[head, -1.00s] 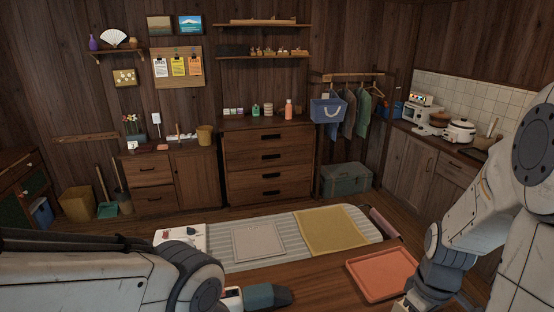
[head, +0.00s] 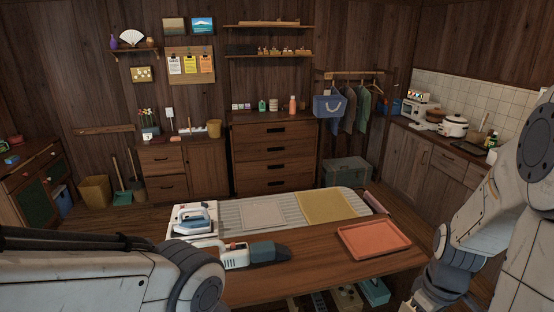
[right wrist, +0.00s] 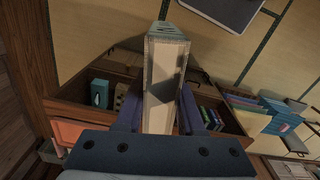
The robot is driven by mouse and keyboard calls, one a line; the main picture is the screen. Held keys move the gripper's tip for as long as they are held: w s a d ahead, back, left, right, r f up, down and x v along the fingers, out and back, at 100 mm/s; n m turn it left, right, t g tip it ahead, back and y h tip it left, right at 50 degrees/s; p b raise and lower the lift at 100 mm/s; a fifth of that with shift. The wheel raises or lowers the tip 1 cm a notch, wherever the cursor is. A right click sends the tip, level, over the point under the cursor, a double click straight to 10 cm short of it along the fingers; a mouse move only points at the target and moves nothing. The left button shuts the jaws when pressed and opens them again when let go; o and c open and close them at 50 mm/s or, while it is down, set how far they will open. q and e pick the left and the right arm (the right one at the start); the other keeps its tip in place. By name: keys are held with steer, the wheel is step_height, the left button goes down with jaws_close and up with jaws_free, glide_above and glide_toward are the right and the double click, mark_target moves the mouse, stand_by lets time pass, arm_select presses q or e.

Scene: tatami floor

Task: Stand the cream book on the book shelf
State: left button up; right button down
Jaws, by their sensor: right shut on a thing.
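My right gripper (right wrist: 160,112) is shut on the cream book (right wrist: 160,75) in the right wrist view. The book is held between the two dark fingers, its pale narrow side facing the camera. A wooden unit with open compartments (right wrist: 62,104) lies beyond the fingers. It holds a teal box (right wrist: 99,93) at left and several green and purple upright items (right wrist: 211,118) at right; I cannot tell whether it is the book shelf. In the head view my right arm reaches down at the right edge, and the book is not visible there. My left gripper is out of view.
A wooden table (head: 310,268) holds an orange tray (head: 373,239), a handheld vacuum (head: 250,254) and an iron (head: 195,217). Below its front edge is a teal box (head: 374,291). Stacked blue books (right wrist: 283,117) show at right in the wrist view. Floor beyond the table looks clear.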

steer(key=w+a+f+m+b, duration=0.1)
steer(key=w+a+f+m, duration=0.2)
steer(key=w+a+f, duration=0.8)
step_height(320, 180, down, 3)
steer(key=shift+a+f+m+b, duration=0.15)
steer(key=shift+a+m+b, duration=0.15)
steer(key=shift+a, duration=0.8)
